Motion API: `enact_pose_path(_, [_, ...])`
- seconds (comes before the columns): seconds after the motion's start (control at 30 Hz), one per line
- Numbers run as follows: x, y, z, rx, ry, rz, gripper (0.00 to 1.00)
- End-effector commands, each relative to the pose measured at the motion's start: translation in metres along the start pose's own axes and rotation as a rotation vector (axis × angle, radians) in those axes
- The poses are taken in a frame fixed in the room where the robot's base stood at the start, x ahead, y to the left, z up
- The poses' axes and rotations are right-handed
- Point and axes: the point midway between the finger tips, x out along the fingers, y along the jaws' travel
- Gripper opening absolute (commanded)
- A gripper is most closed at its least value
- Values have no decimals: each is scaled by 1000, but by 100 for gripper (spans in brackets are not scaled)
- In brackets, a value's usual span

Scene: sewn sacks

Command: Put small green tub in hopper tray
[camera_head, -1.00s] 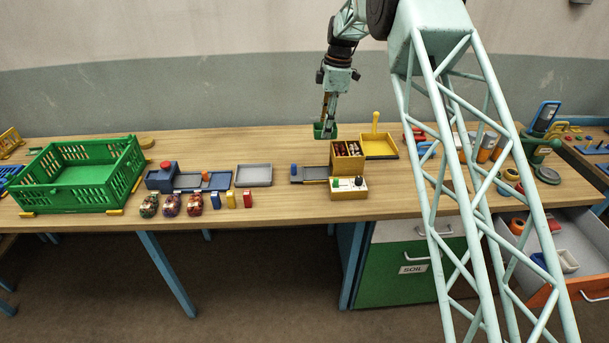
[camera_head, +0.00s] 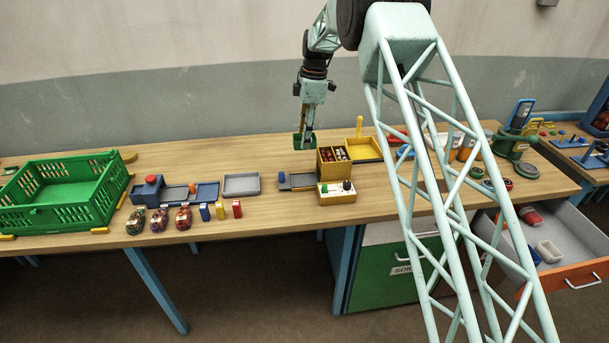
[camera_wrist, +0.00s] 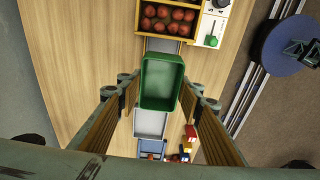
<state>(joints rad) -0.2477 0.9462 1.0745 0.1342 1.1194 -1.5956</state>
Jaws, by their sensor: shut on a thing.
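My gripper (camera_head: 308,133) is shut on the small green tub (camera_head: 298,141) and holds it upright above the back part of the bench. In the wrist view the tub (camera_wrist: 162,84) looks empty, between the two fingers. A yellow box (camera_head: 333,168) with dark red round things in it stands in front and to the right of the tub. A shallow grey tray with a blue end (camera_head: 298,181) lies against its left side. A separate light grey tray (camera_head: 241,184) lies further left, and shows below the tub in the wrist view (camera_wrist: 150,124). Which is the hopper tray is unclear.
A yellow tray (camera_head: 362,150) with an upright yellow post is right of the box. A control panel (camera_head: 336,194) with knobs stands before it. Further left are a blue tray unit (camera_head: 172,192), small coloured blocks, patterned sacks and a green crate (camera_head: 70,192). The bench behind the trays is clear.

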Motion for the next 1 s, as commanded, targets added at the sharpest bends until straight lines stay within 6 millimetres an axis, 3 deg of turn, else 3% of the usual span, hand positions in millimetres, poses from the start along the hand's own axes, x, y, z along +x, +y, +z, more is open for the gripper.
enact_pose_path(0.6, [96,-1,12,0,0,-2,28])
enact_pose_path(0.8, [115,0,14,0,0,-1,28])
enact_pose_path(1.0, [118,0,14,0,0,0,28])
